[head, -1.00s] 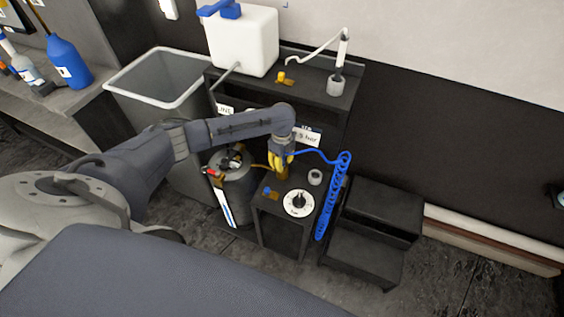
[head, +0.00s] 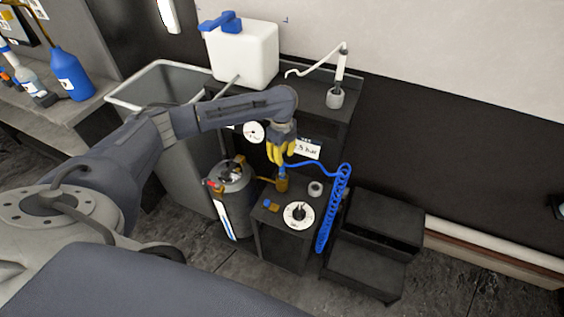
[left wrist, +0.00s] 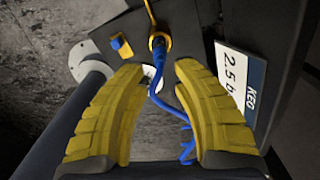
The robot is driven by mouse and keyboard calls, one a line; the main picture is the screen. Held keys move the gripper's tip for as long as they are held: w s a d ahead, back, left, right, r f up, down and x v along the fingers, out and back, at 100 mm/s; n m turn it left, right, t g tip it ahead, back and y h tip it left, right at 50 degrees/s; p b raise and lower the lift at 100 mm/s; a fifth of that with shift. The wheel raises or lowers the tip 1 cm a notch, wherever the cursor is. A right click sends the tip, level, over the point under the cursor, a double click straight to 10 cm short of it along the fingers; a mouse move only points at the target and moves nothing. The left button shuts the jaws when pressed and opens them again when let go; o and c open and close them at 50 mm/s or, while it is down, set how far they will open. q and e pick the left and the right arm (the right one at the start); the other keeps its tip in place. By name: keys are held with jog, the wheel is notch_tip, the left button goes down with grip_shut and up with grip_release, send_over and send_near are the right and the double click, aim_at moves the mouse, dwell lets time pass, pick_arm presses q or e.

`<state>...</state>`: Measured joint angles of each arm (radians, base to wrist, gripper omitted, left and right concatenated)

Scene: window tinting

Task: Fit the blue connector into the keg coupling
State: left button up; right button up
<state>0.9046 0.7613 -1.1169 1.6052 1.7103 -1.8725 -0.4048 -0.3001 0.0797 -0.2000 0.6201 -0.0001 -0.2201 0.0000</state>
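The blue connector (head: 282,173) stands at the top of the brass keg coupling (head: 282,185) on the small black stand. In the left wrist view the connector's end (left wrist: 159,58) meets the brass ring of the coupling (left wrist: 158,41); how deep it sits cannot be told. A coiled blue hose (head: 336,205) runs from the connector to the right. My left gripper (head: 280,161) is above the connector, empty. In the left wrist view its yellow fingers (left wrist: 163,66) are spread apart, with the connector and hose showing in the gap. My right gripper is not in view.
The dark keg (head: 233,178) stands left of the stand. A white dial disc (head: 299,216), a grey ring (head: 316,188) and a blue-and-yellow fitting (head: 270,204) are on the stand. A pressure sign (head: 307,149) is close behind the gripper. Black steps (head: 372,235) are at right.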

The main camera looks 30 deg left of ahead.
pick_arm(q)
jog(key=shift+r, duration=0.65)
